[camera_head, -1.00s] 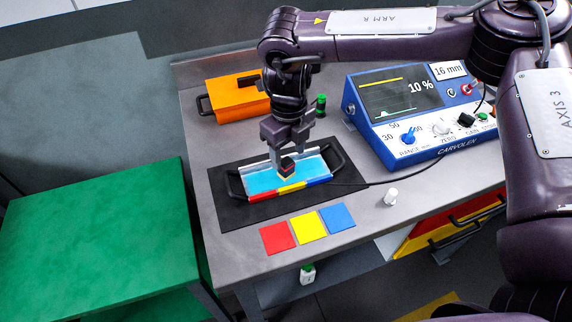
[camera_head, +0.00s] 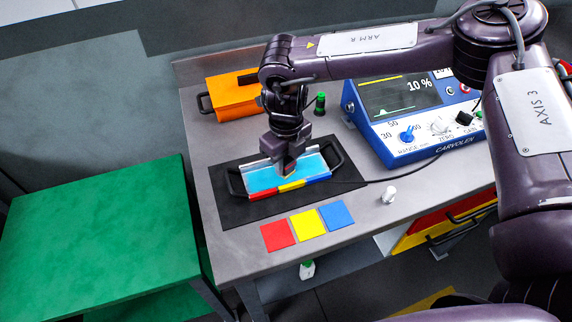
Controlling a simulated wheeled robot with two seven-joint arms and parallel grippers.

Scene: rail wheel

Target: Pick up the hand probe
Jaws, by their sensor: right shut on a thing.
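The hand probe (camera_head: 289,167) is a small dark block with a pale, reddish-edged lower part. It is at the middle of a blue-floored tray (camera_head: 324,158) with black end handles and a red, yellow and blue front edge. My right gripper (camera_head: 289,161) points down from above and is shut on the probe. The fingers partly hide the probe, and I cannot tell whether it touches the tray floor. A thin black cable (camera_head: 395,180) runs from the tray area toward the blue instrument (camera_head: 398,128). My left gripper is not in view.
The tray sits on a black mat (camera_head: 238,212) on a grey bench (camera_head: 387,216). Red, yellow and blue squares (camera_head: 307,223) and a white knob-like piece (camera_head: 389,194) lie in front. An orange box (camera_head: 232,96) and green-topped bottle (camera_head: 320,103) stand behind. A green table (camera_head: 95,235) is left.

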